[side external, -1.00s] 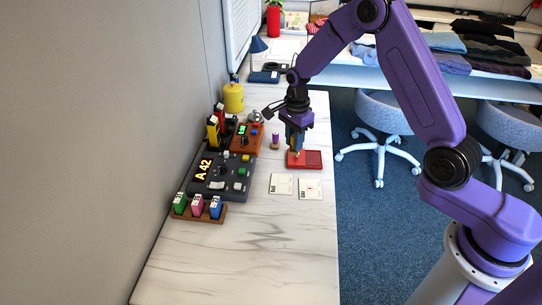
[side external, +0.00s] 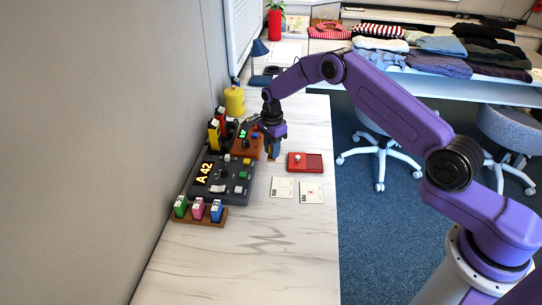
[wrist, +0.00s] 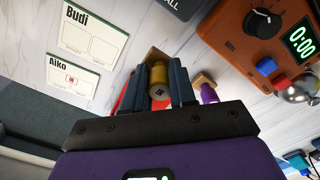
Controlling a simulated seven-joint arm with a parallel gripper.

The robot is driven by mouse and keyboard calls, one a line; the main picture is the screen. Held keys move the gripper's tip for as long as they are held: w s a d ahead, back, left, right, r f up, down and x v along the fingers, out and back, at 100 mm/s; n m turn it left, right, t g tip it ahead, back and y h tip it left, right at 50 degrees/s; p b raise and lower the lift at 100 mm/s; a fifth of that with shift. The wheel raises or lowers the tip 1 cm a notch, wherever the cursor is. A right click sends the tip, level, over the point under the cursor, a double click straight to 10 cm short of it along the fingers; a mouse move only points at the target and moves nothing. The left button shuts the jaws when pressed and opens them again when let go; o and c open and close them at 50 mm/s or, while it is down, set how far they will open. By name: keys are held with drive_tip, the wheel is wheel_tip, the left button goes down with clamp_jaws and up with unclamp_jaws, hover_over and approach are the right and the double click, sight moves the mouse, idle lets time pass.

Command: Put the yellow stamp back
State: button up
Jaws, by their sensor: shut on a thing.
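My gripper (side external: 273,157) is shut on the yellow stamp (wrist: 159,92). In the wrist view its yellow handle sits between the two fingers, with a wooden block (wrist: 156,54) just beyond it. In the side view the stamp is mostly hidden by the fingers, low over the table right of the orange timer box. A purple-handled stamp (wrist: 207,92) stands close beside the fingers in the wrist view. The red ink pad (side external: 315,162) lies open to the right of my gripper, and partly shows behind the fingers in the wrist view (wrist: 127,91).
Two cards lie in front of the pad: Budi (wrist: 92,38) is blank, Aiko (wrist: 72,78) bears a red mark. The front table is clear.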

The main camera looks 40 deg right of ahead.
drive_tip(key=shift+w+f, duration=0.2)
drive_tip(key=shift+f, duration=1.55)
drive_tip(key=shift+f, duration=0.15)
drive_tip(key=o, duration=0.8)
drive_tip(key=shift+o, duration=0.2)
